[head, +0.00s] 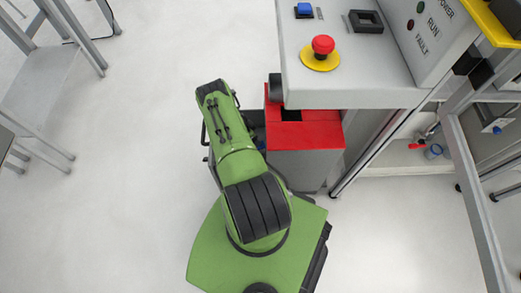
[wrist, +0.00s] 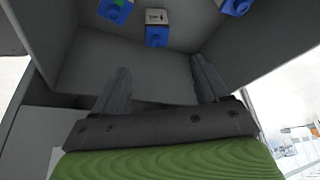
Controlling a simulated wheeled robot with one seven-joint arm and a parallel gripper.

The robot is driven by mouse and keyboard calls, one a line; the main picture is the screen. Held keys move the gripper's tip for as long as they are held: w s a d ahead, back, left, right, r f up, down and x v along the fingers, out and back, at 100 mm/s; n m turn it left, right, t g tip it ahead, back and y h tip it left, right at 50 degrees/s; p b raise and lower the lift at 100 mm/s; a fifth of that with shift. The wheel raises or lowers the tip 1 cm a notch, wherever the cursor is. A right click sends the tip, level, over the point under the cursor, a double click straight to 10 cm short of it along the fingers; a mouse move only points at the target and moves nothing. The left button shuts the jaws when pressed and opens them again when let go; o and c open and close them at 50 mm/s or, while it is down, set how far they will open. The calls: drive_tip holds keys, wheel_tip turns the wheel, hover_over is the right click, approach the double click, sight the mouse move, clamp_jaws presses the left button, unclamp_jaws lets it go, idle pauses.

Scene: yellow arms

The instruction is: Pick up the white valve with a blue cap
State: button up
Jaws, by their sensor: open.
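In the wrist view, a small white part with a blue cap (wrist: 156,38) lies in a grey-walled box (wrist: 75,65), near the top middle. A blue part with some green (wrist: 115,10) is to its left, and another blue-capped part (wrist: 236,6) is to its right; both are cut by the frame edge. I cannot tell for certain which is the named valve. My gripper (wrist: 160,64) is open and empty, its two dark fingers reaching into the box, apart from all the parts.
In the head view, a red-topped grey bin (head: 315,135) stands close to the right of my arm. Above it is a grey control panel (head: 350,90) with a red emergency button (head: 323,45). A shelf (head: 400,158) is farther right.

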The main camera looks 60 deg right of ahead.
sight(260, 147)
drive_tip(key=b+x, duration=0.4)
drive_tip(key=x, duration=0.5)
drive_tip(key=shift+s+a+f, duration=0.1)
drive_tip(key=shift+f, duration=0.3)
drive_tip(key=shift+r, duration=0.1)
clamp_jaws()
